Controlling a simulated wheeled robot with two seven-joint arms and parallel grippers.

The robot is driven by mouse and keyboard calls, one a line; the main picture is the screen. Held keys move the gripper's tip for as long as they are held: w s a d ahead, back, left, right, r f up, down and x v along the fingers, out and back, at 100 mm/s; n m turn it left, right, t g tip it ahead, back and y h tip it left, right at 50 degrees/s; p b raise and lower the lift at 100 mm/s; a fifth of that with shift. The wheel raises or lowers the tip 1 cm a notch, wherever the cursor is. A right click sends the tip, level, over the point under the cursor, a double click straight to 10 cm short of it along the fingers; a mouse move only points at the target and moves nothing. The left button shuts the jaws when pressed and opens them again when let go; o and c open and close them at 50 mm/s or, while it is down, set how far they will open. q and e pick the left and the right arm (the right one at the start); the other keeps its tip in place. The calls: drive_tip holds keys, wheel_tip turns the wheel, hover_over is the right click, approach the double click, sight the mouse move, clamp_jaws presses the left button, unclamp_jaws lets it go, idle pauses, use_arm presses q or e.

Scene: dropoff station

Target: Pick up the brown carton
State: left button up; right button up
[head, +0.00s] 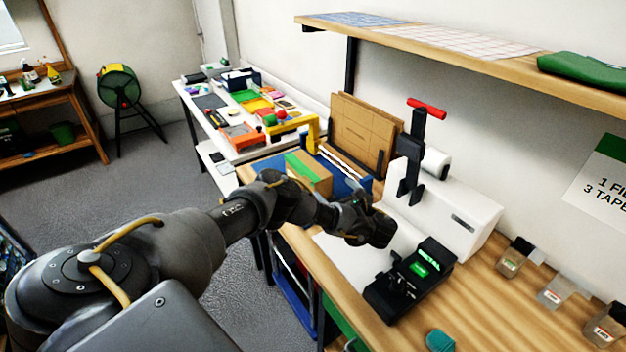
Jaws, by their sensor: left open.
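A brown carton (318,178) with a green strip along its top sits on the wooden bench, left of centre, on or beside a blue surface (348,185). My left arm comes in from the lower left and passes in front of the carton, hiding its lower part. My left gripper (372,228) is open, to the right of the carton and nearer the camera, above the pale part of the bench. The gap between its fingers is hard to see, and I see nothing held in it. My right gripper is out of view.
Flat brown cardboard sheets (364,135) stand behind the carton, with a yellow bracket (312,133) beside it. A black device with a green display (418,268) and a white machine (455,215) stand to the right. A wooden shelf (440,50) overhangs the bench.

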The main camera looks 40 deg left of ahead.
sight(314, 172)
use_arm(q)
drive_tip(key=a, duration=0.3)
drive_tip(key=shift+a+r, duration=0.15)
drive_tip(key=shift+a, duration=0.2)
drive_tip(key=shift+p+x, duration=0.3)
drive_tip(key=shift+x, duration=0.95)
drive_tip(key=shift+w+d, duration=0.1)
drive_tip(key=x, duration=0.4)
drive_tip(key=shift+f+p, duration=0.35)
drive_tip(key=shift+p, duration=0.05)
drive_tip(key=shift+a, duration=0.55)
drive_tip(key=shift+w, duration=0.1)
drive_tip(key=c, duration=1.3)
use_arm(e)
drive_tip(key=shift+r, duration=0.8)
